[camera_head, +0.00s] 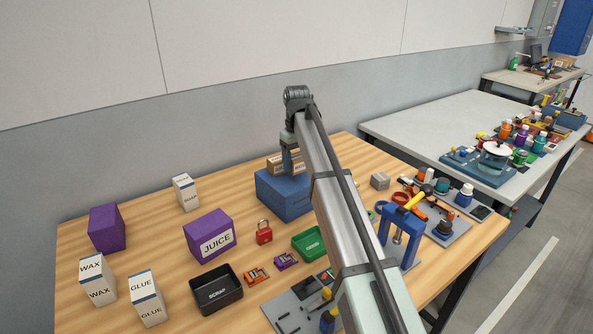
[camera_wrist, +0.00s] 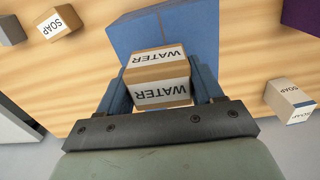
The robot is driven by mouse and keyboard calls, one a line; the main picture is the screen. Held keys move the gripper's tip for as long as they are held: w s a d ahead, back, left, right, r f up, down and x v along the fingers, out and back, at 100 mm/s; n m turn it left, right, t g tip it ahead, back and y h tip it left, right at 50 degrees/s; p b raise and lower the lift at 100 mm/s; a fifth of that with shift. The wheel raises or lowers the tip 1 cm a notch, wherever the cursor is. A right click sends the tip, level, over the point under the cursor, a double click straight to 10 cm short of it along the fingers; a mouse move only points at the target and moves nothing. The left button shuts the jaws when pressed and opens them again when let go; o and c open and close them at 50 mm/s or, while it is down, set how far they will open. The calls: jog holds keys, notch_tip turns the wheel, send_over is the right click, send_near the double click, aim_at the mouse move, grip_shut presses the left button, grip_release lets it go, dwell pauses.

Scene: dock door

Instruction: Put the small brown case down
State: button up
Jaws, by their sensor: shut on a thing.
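The small brown case (camera_wrist: 160,75), with white labels reading WATER, sits between the two blue fingers of my gripper (camera_wrist: 161,72) in the wrist view. My gripper is shut on it. In the head view the brown case (camera_head: 298,167) shows at the top of a blue box (camera_head: 282,197), partly hidden by my gripper (camera_head: 291,158) and arm. The blue box (camera_wrist: 190,32) also shows beyond the case in the wrist view. I cannot tell whether the case touches the blue box.
A white-labelled box (camera_head: 186,192), a purple JUICE box (camera_head: 210,236), a red padlock (camera_head: 264,232), a green tray (camera_head: 309,244) and a black SCRAP tray (camera_head: 216,289) stand on the wooden table (camera_head: 140,215). A blue press-like frame (camera_head: 400,238) stands at right. Bare wood lies left of the blue box.

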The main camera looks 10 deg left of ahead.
aim_at(297, 169)
jog(key=shift+f, duration=1.8)
jog(key=o, duration=1.1)
jog(key=shift+f, duration=0.1)
notch_tip(297, 169, up, 12)
jog(key=shift+r, duration=0.15)
